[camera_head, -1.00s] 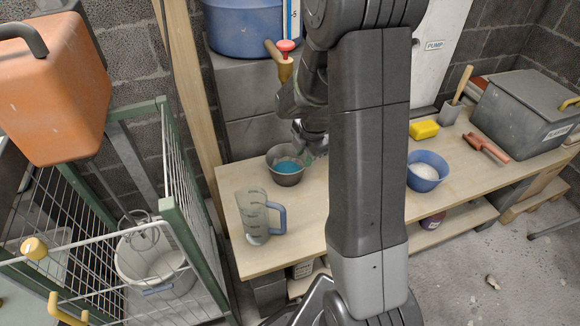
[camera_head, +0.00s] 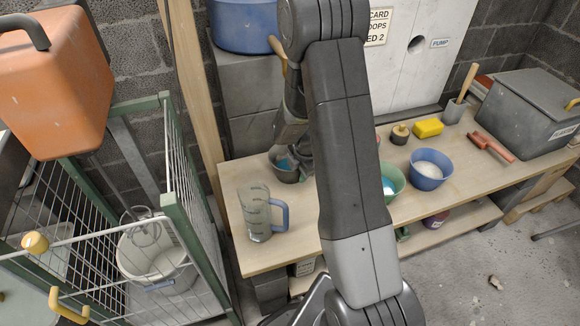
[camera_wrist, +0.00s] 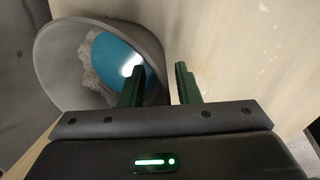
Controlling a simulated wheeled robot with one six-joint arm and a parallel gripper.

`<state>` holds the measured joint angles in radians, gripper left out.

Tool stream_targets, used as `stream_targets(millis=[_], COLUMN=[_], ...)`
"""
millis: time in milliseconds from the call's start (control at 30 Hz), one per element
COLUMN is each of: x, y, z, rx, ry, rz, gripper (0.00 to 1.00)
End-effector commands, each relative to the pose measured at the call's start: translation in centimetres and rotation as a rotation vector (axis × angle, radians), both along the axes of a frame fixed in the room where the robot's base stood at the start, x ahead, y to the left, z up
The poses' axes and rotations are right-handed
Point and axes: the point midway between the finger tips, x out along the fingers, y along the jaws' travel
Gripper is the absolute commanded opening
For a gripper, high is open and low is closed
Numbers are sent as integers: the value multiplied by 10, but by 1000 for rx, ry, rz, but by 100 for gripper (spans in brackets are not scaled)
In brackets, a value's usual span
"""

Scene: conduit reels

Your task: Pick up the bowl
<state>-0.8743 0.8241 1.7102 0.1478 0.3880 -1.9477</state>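A grey bowl (camera_head: 285,176) stands on the wooden bench, partly hidden behind my gripper (camera_head: 301,160). In the wrist view the grey bowl (camera_wrist: 68,50) looks tilted by the camera angle and holds something bright blue and a crumpled grey lump. My gripper (camera_wrist: 159,68) is open there, with dark green fingers. Its left finger overlaps the bowl's inside and its right finger is outside, so the near rim lies between them. I cannot tell whether either finger touches the wall. A blue bowl (camera_head: 428,172) with white contents and a green bowl (camera_head: 391,180) stand farther right.
A clear measuring jug (camera_head: 256,212) with a blue handle stands in front of the grey bowl. A wooden post (camera_head: 190,80) rises at the bench's left end.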

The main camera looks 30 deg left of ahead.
Motion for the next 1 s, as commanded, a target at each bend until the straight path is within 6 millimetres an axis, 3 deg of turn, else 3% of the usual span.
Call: stream_targets(millis=[167, 333, 1000], x=[0, 0, 1], y=[0, 0, 1], z=[0, 0, 11], rx=[1, 1, 3], ry=[0, 0, -3], rz=[0, 0, 0], gripper=[30, 0, 0])
